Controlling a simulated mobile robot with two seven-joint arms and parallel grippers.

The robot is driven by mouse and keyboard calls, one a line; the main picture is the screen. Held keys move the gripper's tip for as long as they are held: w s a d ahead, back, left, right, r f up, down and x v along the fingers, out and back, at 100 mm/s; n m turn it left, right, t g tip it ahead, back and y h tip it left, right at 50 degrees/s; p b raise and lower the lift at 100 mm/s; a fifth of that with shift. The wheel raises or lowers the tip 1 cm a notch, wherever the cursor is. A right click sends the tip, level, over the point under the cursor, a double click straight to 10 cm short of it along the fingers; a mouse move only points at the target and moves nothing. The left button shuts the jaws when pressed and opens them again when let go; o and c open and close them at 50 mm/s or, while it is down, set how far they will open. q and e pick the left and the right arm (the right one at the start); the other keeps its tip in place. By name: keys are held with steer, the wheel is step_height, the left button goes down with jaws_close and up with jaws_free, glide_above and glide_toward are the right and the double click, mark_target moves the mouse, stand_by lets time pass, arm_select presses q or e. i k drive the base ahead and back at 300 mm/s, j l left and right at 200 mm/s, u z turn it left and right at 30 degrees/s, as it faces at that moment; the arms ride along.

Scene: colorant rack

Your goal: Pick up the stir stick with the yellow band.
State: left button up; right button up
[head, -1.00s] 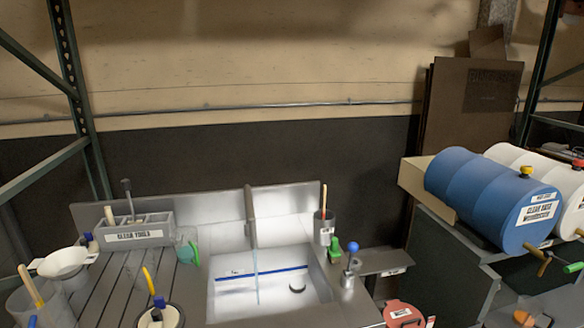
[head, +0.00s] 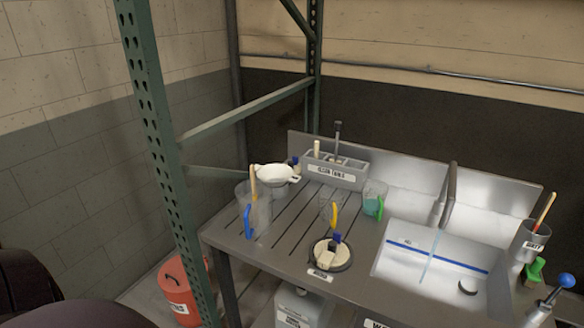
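One wooden stick (head: 254,181) leans in a clear pitcher (head: 262,215) with a blue handle at the counter's left end. A pale stick (head: 317,149) stands in the left part of the grey tools bin (head: 333,177). Another wooden stick (head: 545,208), with some red on it, leans in a grey labelled cup (head: 528,243) right of the sink. Neither of my grippers is in view.
The counter (head: 290,225) holds a white strainer (head: 276,174), a yellow-handled cup (head: 330,212), a green-handled cup (head: 374,197) and a round container (head: 331,255). A sink (head: 425,272) lies right. A green rack post (head: 160,130) stands in front left; a red bucket (head: 180,290) is below.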

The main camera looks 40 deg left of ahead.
mark_target(253, 174)
steer(key=u, duration=1.55)
steer(key=z, duration=1.95)
steer(key=u, duration=1.95)
steer(key=z, duration=0.15)
